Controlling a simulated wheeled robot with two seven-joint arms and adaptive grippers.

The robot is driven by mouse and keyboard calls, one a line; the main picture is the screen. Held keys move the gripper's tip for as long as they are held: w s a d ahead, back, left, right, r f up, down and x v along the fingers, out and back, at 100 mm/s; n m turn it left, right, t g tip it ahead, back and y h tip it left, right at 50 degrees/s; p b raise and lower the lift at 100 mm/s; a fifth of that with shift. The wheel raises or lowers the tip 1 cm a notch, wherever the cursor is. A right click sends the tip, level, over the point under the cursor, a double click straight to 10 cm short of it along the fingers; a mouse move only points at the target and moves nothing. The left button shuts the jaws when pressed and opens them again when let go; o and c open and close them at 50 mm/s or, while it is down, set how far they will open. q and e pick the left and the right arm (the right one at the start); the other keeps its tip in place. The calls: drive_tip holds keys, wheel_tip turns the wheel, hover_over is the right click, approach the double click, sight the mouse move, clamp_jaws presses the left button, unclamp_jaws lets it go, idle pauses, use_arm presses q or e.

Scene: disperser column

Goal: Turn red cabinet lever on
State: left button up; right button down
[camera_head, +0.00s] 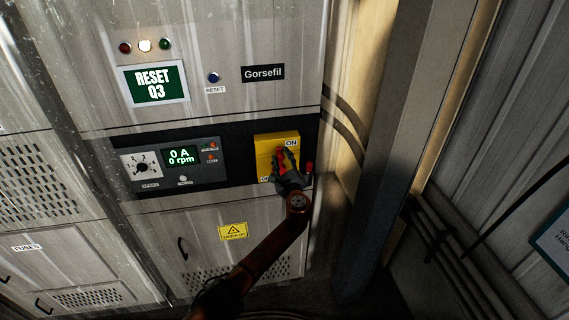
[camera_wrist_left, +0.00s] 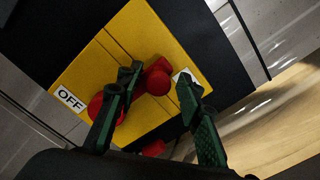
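The yellow switch box (camera_head: 263,146) is on the cabinet front, with ON at its upper right and OFF at its lower left, partly covered. My left gripper (camera_head: 285,160) is in front of it, over the red lever. In the left wrist view the box (camera_wrist_left: 130,42) fills the middle, with the OFF label (camera_wrist_left: 70,98) at left. The fingers of my left gripper (camera_wrist_left: 158,82) are apart. A round red end of the lever (camera_wrist_left: 155,78) shows between the fingertips; contact cannot be told. More red shows behind one finger. My right gripper is not in view.
A small red part (camera_head: 309,167) sits at the box's right side. A control panel (camera_head: 172,163) reading 0 A and 0 rpm is to the left. A green RESET Q3 screen (camera_head: 154,84) is above. A grey post (camera_head: 375,200) stands right of the cabinet.

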use_arm(q)
drive_tip(key=s+d, duration=0.2)
drive_tip(key=s, duration=0.9)
drive_tip(key=shift+s, duration=0.35)
drive_tip(key=shift+d, duration=0.1)
